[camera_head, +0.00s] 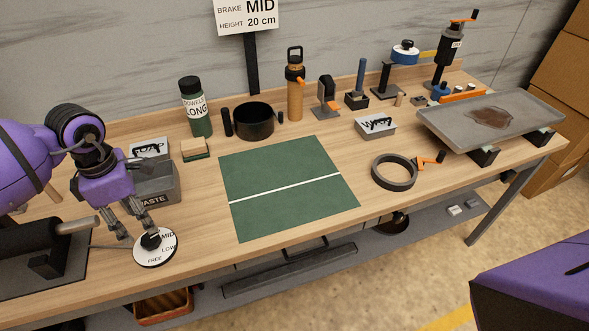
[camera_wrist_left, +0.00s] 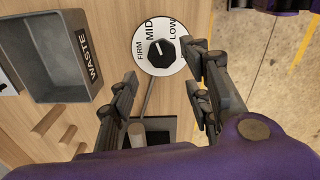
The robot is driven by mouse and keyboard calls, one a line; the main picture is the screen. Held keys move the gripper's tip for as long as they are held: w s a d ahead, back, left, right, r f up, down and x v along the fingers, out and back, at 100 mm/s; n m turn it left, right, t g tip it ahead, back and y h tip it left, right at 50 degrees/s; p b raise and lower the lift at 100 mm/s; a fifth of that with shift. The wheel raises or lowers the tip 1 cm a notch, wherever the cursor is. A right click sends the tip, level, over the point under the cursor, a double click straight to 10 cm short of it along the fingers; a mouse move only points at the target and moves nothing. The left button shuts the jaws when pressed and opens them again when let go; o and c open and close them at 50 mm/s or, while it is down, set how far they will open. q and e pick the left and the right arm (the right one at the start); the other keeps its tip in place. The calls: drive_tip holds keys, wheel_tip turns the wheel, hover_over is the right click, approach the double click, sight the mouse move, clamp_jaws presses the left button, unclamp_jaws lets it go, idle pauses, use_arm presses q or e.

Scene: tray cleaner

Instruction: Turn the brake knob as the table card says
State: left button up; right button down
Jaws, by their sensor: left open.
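The table card (camera_head: 247,14) at the back reads BRAKE MID and HEIGHT 20 cm. The black brake knob (camera_head: 151,241) sits on a round white dial at the bench's front left. In the left wrist view the knob (camera_wrist_left: 162,51) is near the top middle; its dial (camera_wrist_left: 148,64) shows FIRM, MID and LOW. A small pale mark lies toward the knob's upper left, near MID, but its exact pointing is unclear. My left gripper (camera_head: 137,230) is open and empty, with its fingers close to the knob, one toward each side. I cannot tell whether they touch it. My right gripper is out of view.
A grey WASTE bin (camera_head: 158,186) stands just behind the dial. A green mat (camera_head: 280,172) with a white line lies to the right.

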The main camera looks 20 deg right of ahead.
sight(149, 237)
use_arm(q)
drive_tip(key=shift+d+f, duration=0.1)
drive_tip(key=shift+f, duration=0.3)
wheel_tip(149, 237, down, 5)
drive_tip(key=shift+w+f, duration=0.1)
drive_tip(key=shift+w, duration=0.05)
drive_tip(key=shift+f, duration=0.55)
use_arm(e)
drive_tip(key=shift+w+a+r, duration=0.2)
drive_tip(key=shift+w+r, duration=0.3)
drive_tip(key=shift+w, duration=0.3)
